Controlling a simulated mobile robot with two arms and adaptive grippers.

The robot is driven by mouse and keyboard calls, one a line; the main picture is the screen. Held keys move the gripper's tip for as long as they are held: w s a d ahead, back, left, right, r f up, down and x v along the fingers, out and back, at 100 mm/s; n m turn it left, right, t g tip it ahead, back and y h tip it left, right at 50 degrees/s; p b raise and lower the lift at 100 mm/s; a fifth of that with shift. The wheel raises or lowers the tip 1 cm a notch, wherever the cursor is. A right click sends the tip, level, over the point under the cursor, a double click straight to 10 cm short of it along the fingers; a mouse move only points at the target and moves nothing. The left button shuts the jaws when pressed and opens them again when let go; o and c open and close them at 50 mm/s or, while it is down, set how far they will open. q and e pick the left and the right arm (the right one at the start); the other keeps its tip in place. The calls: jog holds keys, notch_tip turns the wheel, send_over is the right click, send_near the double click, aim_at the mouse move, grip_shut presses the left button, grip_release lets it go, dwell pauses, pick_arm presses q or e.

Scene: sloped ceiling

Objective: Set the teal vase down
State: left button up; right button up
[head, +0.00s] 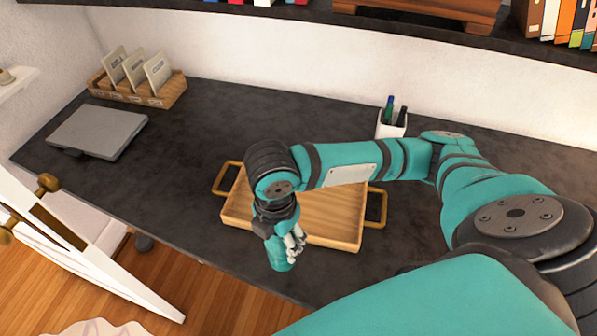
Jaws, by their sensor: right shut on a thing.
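The teal vase (279,258) is small and shows just below my right gripper, at the front edge of a wooden tray. My right gripper (293,240) points down and is shut on the vase; the wrist and fingers hide its upper part. I cannot tell whether the vase touches the dark desk (200,150) or is held above it. My left gripper is not in view.
The wooden tray (335,222) with two handles lies partly under my right arm. A white pen cup (391,127) stands behind it. A grey closed laptop-like slab (98,131) and a wooden card holder (170,92) are at the left. The desk between them and the tray is clear.

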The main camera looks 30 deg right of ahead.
jog(key=n, duration=0.3)
jog(key=shift+s+a+f+n, duration=0.3)
jog(key=shift+s+n, duration=0.05)
jog(key=shift+n, duration=0.05)
jog(key=shift+w+d, duration=0.15)
jog(key=shift+w, duration=0.05)
jog(key=w+d+f+p, duration=0.2)
jog(key=w+d, duration=0.2)
jog(key=w, duration=0.2)
jog(key=w+d+f+p, duration=0.2)
jog(key=w+d+f, duration=0.1)
jog(key=w, duration=0.4)
jog(key=shift+d+p, duration=0.35)
jog(key=shift+d, duration=0.25)
jog(key=shift+f, duration=0.15)
jog(key=o, duration=1.3)
